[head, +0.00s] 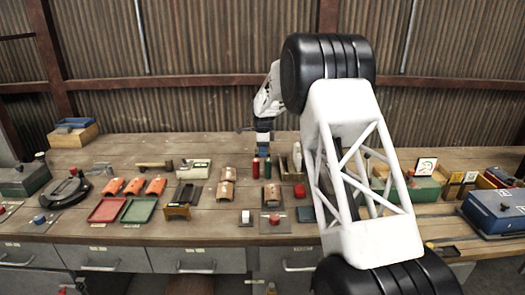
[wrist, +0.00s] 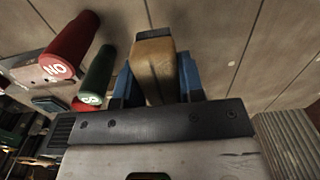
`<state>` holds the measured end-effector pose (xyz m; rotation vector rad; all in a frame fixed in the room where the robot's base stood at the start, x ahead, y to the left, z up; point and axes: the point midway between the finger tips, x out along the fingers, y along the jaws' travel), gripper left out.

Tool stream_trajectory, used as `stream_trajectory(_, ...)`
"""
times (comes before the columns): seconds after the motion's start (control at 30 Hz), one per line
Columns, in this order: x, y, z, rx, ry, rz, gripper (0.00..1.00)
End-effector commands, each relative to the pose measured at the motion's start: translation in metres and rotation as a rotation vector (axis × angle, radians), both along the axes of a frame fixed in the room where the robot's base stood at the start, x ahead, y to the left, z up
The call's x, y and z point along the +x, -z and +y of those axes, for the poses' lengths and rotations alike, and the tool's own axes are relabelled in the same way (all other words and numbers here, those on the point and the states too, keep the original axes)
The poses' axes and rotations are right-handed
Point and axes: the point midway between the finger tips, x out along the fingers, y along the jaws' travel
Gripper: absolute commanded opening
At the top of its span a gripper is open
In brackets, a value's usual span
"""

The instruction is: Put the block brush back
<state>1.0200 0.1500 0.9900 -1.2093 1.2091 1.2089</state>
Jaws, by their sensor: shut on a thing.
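The block brush shows in the wrist view as a tan wooden block (wrist: 153,62) with a dark strip at its far end. My gripper (wrist: 157,80) is shut on it, with a blue finger on each side. In the head view my gripper (head: 263,151) is over the back middle of the bench, just behind the red and green cylinders. The brush cannot be made out in the head view. I cannot tell whether it touches the bench top. Its underside is hidden.
A red cylinder marked NO (wrist: 72,42) and a green cylinder (wrist: 97,73) stand close to the left of my gripper in the wrist view. Orange curved tiles (head: 228,174) and a red tray (head: 107,209) lie farther forward. Bare wood (head: 225,145) lies left of my gripper.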

Motion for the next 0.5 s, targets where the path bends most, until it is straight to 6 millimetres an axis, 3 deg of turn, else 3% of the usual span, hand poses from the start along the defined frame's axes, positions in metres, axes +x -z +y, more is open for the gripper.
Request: stream_trajectory(0.5,0.000,0.019,0.000,0.000,0.000,0.001,0.14)
